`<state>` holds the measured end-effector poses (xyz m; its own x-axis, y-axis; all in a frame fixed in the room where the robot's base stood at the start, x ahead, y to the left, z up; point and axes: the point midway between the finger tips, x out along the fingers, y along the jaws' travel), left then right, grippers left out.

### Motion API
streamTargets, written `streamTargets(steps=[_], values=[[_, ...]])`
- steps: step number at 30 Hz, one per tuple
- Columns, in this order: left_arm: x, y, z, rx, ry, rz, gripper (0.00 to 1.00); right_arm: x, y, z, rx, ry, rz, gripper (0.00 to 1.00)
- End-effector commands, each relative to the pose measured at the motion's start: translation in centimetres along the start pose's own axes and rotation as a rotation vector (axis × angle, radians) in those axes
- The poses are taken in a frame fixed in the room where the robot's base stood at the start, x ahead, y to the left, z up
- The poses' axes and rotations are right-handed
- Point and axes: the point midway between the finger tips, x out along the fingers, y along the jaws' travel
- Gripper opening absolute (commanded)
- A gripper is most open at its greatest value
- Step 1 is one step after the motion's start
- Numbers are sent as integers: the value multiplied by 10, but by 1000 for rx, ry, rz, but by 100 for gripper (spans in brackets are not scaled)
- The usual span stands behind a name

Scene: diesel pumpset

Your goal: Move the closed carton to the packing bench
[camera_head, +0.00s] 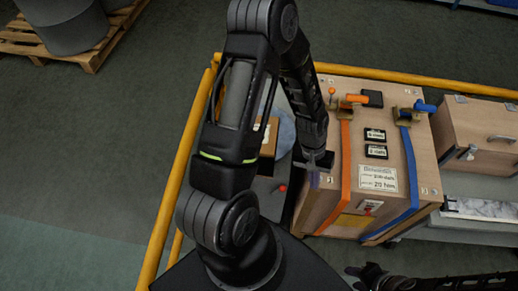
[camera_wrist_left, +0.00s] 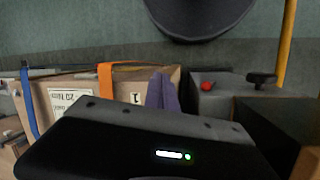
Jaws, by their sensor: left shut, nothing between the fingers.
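A large, closed, tan box (camera_head: 345,150) with an orange strap and a blue strap stands right of centre in the head view. It is likely the carton, and its labelled side (camera_wrist_left: 65,98) shows at the left of the left wrist view. My left gripper (camera_head: 314,168) is shut and empty, pointing down by the box's left edge. Its fingertips show in the left wrist view (camera_wrist_left: 163,92) beside the box; I cannot tell whether they touch it. My right gripper (camera_head: 367,273) is low in the head view, in front of the box, its fingers too dark to read. I cannot identify the packing bench.
A yellow rail (camera_head: 170,195) runs along the left and behind the box. A smaller brown box (camera_head: 270,137) is partly hidden behind my left arm. A wooden case (camera_head: 480,135) stands on a grey surface at right. A pallet (camera_head: 88,60) with grey drums is far left.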

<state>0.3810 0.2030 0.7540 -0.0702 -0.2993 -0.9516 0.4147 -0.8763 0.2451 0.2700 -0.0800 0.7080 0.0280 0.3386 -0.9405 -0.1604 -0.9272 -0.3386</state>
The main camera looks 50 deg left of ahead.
Motion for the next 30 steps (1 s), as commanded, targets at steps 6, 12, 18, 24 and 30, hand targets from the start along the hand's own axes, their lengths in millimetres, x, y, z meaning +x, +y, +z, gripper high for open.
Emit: streamTargets(steps=[6, 12, 18, 24, 30], values=[[109, 19, 96, 127, 23, 60, 0, 30, 9, -3, -5, 6, -6, 36], [167, 31, 115, 244, 85, 85, 0, 78, 22, -9, -14, 20, -21, 36], [178, 38, 117, 287, 105, 93, 0, 90, 24, -11, -19, 25, -27, 36], [176, 39, 117, 289, 106, 94, 0, 87, 23, -11, -19, 26, -27, 36], [176, 38, 117, 288, 106, 94, 12, 87, 23, -11, -19, 26, -27, 36]])
